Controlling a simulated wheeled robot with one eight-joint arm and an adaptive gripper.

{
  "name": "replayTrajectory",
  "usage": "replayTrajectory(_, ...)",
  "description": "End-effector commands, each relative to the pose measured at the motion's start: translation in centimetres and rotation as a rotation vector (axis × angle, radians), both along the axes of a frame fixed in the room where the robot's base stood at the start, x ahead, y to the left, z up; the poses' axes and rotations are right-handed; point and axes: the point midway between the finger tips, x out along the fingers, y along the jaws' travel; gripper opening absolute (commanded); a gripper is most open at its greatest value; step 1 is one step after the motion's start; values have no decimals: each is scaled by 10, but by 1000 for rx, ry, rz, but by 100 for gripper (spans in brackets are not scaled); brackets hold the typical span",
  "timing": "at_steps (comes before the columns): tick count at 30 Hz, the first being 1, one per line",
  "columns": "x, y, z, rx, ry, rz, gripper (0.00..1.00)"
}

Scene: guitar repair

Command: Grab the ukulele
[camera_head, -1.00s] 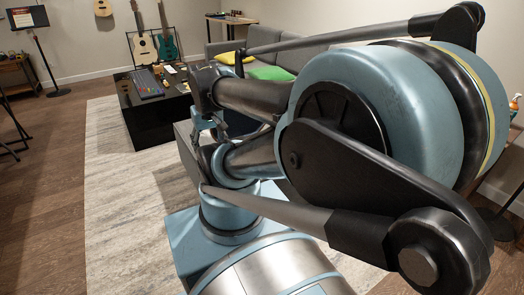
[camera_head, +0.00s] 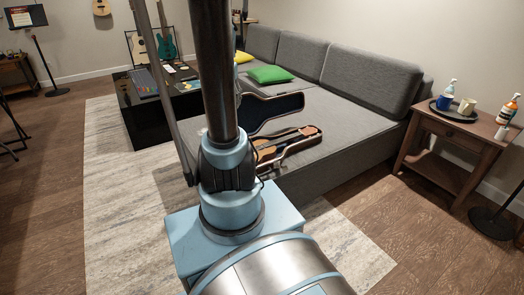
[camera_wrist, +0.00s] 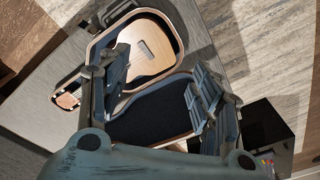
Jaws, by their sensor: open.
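The ukulele (camera_head: 292,142) lies in an open dark case (camera_head: 314,139) on the grey sofa, partly hidden behind my arm in the head view. In the wrist view, the ukulele's pale wooden body (camera_wrist: 158,47) with its bridge lies in the case at the top. Its headstock (camera_wrist: 68,98) shows at the left, and the neck between is mostly hidden by a finger. The dark-lined lid (camera_wrist: 150,112) is open beside it. My gripper (camera_wrist: 160,82) is open above the case, its fingers apart and empty. Its height above the ukulele is hard to tell. The head view does not show it.
The grey sofa (camera_head: 345,112) holds a green cushion (camera_head: 270,75). A black low table (camera_head: 140,118) stands left on a pale rug (camera_head: 115,190). Guitars stand at the back; a small instrument (camera_head: 101,7) hangs on the wall.

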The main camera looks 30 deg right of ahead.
Motion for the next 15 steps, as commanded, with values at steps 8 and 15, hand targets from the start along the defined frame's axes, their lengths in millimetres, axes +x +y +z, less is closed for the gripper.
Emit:
replayTrajectory(8,51,-72,-23,18,19,-203,59)
replayTrajectory(15,82,-140,-57,34,36,-375,59)
